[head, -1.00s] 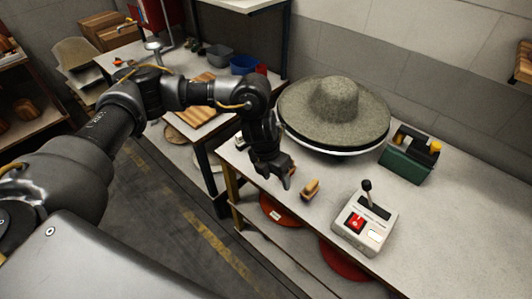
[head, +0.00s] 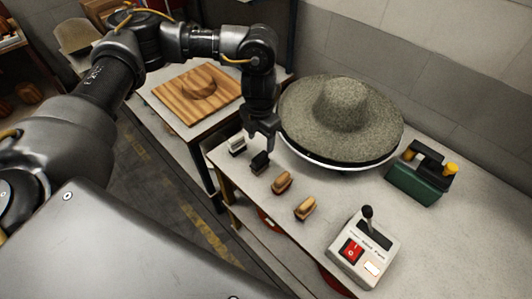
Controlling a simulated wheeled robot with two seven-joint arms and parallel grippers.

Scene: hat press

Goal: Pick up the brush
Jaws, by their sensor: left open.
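Several small brush-like blocks lie in a row on the table, left of the hat. They are a whitish one (head: 237,145), a dark one (head: 260,163), a wooden one (head: 282,182) and another wooden one (head: 305,208). Which one is meant by the brush I cannot tell. My left gripper (head: 263,144) points down, open, just above the dark block. Whether its fingers touch or straddle that block is unclear. The wooden blocks lie free to its lower right. My right gripper is out of view.
A grey wide-brimmed hat (head: 342,112) on a round base stands close to the right of my gripper. A control box (head: 362,250) with a lever and red switch is at the front. A green device (head: 420,175) is at right. A wooden board (head: 195,98) lies on the side table.

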